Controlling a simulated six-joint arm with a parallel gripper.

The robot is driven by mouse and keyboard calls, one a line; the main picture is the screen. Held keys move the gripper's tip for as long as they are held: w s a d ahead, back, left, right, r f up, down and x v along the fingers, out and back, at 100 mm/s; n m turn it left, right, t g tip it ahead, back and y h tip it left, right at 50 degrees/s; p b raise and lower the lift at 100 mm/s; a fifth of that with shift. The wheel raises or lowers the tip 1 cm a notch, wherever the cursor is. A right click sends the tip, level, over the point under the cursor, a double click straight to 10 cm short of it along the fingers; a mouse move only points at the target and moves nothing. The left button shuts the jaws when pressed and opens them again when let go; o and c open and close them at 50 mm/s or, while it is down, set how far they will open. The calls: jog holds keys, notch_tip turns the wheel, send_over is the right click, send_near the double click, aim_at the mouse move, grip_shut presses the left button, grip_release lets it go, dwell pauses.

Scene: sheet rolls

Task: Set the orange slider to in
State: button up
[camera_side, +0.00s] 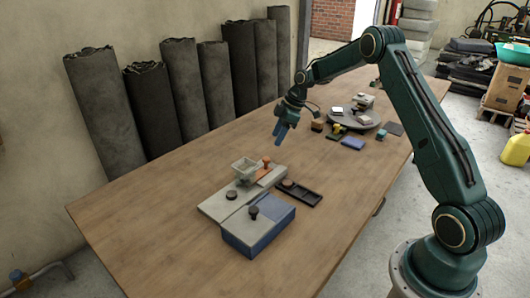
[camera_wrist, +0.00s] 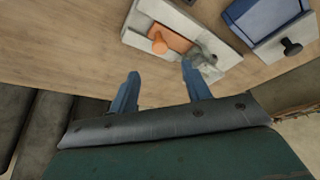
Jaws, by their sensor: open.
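The orange slider (camera_side: 265,166) is a small orange plate with an upright orange knob, set in a light grey base (camera_side: 217,205) on the table. It also shows in the wrist view (camera_wrist: 162,40), where the knob stands over the plate. A grey open-topped hopper (camera_side: 245,167) is on the base beside the slider and also shows in the wrist view (camera_wrist: 205,62). My gripper (camera_side: 279,139) is above the table, beyond the slider and apart from it. In the wrist view its two blue fingers (camera_wrist: 160,84) are spread with nothing between them.
A blue box with a grey lid and dark knob (camera_side: 258,226) stands in front of the base. A round grey turntable (camera_side: 355,121) with small blocks is farther back. The table's left and near parts are clear.

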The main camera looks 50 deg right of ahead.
aim_at(266, 158)
jog(key=x, duration=0.9)
